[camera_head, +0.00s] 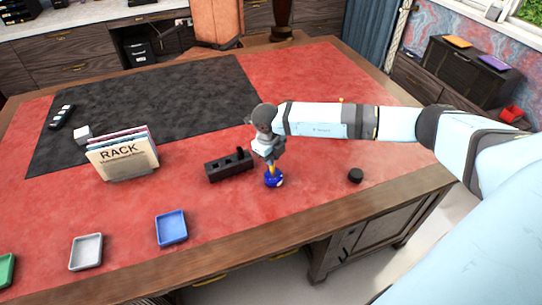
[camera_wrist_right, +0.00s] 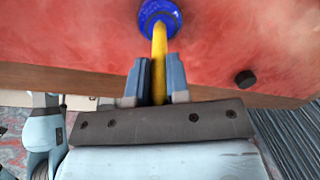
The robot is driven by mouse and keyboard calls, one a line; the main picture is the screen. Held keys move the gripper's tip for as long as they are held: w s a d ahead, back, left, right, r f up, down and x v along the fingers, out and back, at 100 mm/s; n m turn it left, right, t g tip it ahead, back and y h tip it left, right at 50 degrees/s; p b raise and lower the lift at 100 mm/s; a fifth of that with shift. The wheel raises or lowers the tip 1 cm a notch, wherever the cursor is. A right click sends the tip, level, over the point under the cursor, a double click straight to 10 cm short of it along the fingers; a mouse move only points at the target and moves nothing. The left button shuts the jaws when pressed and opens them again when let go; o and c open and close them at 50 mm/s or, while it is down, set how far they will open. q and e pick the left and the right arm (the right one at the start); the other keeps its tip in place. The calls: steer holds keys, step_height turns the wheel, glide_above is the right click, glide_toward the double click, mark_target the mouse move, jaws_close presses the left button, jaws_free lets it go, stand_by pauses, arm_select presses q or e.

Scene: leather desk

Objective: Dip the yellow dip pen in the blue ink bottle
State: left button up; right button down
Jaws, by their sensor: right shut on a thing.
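The blue ink bottle (camera_head: 274,179) stands on the red desk top near the front edge. It also shows at the top of the right wrist view (camera_wrist_right: 157,10). My right gripper (camera_head: 270,158) is above the bottle, pointing down, and is shut on the yellow dip pen (camera_wrist_right: 159,62). In the right wrist view the pen runs from between the fingers (camera_wrist_right: 159,80) to the bottle's mouth. The pen's far tip is hidden at or in the bottle; I cannot tell how deep it reaches. My left gripper is not in view.
A dark pen holder block (camera_head: 228,168) stands just left of the bottle. A small black cap (camera_head: 355,175) lies to the right. A file rack (camera_head: 124,158), a blue tray (camera_head: 171,228) and a grey tray (camera_head: 86,252) are further left. The red desk top right of the bottle is mostly clear.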

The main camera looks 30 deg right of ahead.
steer(key=shift+f+b, duration=0.5)
steer(key=shift+f, duration=0.1)
stand_by(1.6)
steer(key=shift+r+p, duration=0.6)
steer(key=shift+r, duration=0.35)
steer(key=shift+r+p, duration=1.35)
steer(key=shift+r, duration=1.2)
